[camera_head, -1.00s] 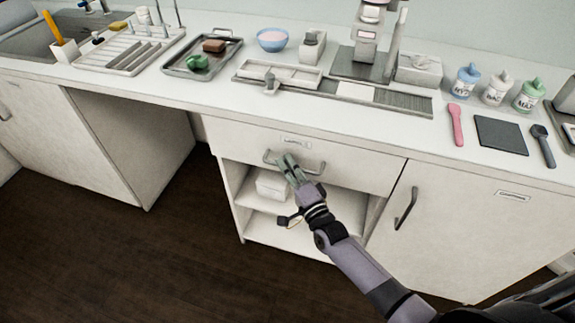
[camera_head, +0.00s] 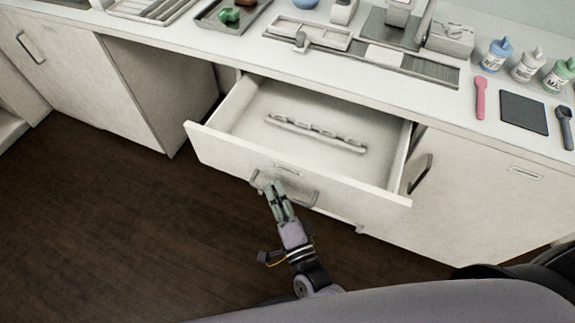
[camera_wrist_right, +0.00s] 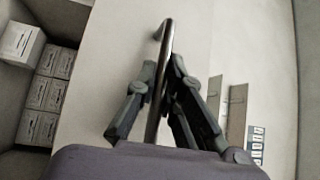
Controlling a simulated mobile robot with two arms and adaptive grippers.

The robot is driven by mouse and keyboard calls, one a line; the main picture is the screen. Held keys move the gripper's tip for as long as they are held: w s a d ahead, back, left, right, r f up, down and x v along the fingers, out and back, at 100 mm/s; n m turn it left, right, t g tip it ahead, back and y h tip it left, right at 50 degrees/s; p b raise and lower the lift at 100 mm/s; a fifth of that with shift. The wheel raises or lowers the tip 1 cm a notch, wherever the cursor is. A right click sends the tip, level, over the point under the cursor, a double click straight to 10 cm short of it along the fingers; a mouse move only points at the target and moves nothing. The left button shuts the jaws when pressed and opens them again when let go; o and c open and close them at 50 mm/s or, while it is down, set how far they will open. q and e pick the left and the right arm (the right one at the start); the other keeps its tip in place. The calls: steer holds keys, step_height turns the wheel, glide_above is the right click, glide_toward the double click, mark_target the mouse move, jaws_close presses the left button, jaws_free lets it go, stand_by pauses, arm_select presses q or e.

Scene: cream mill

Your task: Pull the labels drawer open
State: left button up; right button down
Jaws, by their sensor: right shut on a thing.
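The labels drawer (camera_head: 225,152) stands well open below the counter in the head view. Its inside shows a pale bar-shaped strip (camera_head: 315,134) with several small raised pieces. A small label plate sits on the drawer front above the grey bar handle (camera_head: 300,199). My right gripper (camera_head: 273,187) is shut on this handle, near its left part. In the right wrist view the handle (camera_wrist_right: 166,45) passes between the fingers of my right gripper (camera_wrist_right: 165,75). My left gripper is not in view.
The counter above holds a tray (camera_head: 246,22), squeeze bottles (camera_head: 494,56), a pink spatula (camera_head: 480,98) and a dark square mat (camera_head: 524,112). A cupboard door with a handle (camera_head: 419,174) is right of the drawer. Dark floor (camera_head: 130,230) is clear at the left.

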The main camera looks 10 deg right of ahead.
steer(key=s+a, duration=0.3)
steer(key=s, duration=0.2)
steer(key=shift+s+a, duration=0.4)
steer(key=shift+f, duration=0.1)
steer(key=c, duration=1.7)
jaws_free()
steer(key=shift+s, duration=0.1)
steer(key=v, duration=1.1)
steer(key=shift+s+d, duration=0.1)
steer(key=shift+s, duration=0.3)
